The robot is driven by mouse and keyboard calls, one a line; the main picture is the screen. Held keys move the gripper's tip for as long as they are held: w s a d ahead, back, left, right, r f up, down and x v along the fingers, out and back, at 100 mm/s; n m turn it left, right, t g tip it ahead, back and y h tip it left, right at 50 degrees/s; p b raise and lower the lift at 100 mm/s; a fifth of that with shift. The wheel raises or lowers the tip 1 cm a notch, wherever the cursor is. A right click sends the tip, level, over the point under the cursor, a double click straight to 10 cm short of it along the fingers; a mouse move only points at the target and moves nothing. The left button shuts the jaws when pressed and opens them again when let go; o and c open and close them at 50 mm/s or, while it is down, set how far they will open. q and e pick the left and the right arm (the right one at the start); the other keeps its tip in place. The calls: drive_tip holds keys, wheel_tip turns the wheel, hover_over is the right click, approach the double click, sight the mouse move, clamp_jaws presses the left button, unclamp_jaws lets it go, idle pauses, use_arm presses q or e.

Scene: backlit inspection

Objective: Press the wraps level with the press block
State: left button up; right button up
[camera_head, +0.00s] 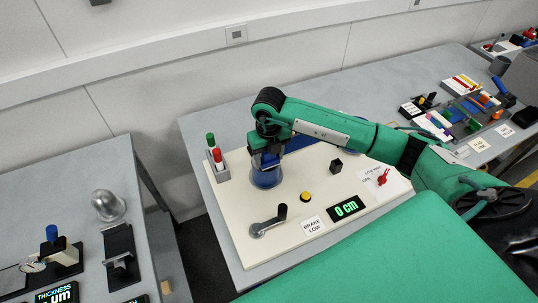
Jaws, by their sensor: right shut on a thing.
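My right arm reaches in from the right over a cream board, and its gripper (267,160) points down at the board's left part. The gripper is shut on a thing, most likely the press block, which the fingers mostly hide. A blue round piece (266,179) sits directly below the fingertips; whether the held thing touches it I cannot tell. The wraps are too small or hidden to make out. My left gripper is not in view.
The cream board (240,225) carries a crank (268,222), a yellow button (305,197), a black block (336,166), a "0 cm" display (346,208) and a "BRAKE LOW" card (312,225). A grey holder (217,172) with green and red pieces stands close left of the gripper.

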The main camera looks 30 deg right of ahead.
drive_tip(key=shift+f+b, duration=0.45)
drive_tip(key=shift+f, duration=0.05)
idle(0.5)
idle(1.6)
drive_tip(key=shift+r+p, duration=1.5)
drive_tip(key=shift+r, duration=2)
